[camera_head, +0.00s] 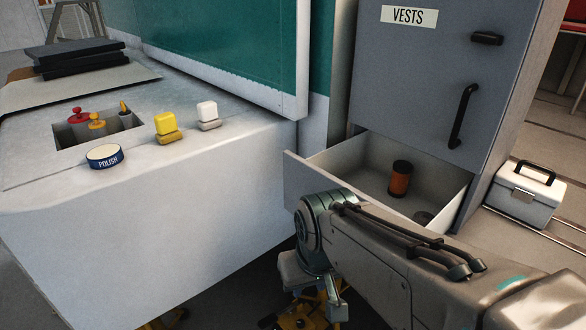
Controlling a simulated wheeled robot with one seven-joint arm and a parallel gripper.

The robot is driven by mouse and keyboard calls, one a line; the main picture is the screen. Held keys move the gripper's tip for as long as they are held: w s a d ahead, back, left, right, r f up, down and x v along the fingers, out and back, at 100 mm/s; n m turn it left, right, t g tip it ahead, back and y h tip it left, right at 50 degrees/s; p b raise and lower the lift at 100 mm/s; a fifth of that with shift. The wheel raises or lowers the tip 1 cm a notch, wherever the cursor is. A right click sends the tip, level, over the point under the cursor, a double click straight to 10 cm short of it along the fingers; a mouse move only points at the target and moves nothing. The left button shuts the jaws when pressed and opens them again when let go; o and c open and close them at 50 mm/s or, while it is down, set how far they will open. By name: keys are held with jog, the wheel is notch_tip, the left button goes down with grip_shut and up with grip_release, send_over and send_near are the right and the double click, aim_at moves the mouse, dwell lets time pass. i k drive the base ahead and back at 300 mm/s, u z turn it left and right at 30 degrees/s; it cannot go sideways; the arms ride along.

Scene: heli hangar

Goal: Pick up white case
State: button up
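The white case (525,194) stands upright on the floor at the right, beside the grey cabinet. It has a black handle on top and a grey latch on its front. My arm reaches in from the lower right and bends down at its wrist in front of the open drawer. The end of my arm, with my gripper (314,290), hangs low at the bottom middle, left of the case and well apart from it. Its fingers are not clear, so I cannot tell whether it is open or shut.
The grey cabinet (425,70) labelled VESTS has its bottom drawer (345,160) pulled out, holding an orange-brown jar (400,179) and a dark round item. A pale bench (220,190) at the left bears a polish tin (105,156) and small blocks. Floor shows right of the case.

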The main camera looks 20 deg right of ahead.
aim_at(532, 197)
jog(key=z, duration=0.5)
jog(key=k, duration=1)
jog(key=u, duration=0.9)
jog(key=i, duration=0.7)
jog(key=z, duration=2.2)
jog(key=i, duration=0.5)
jog(key=z, duration=0.2)
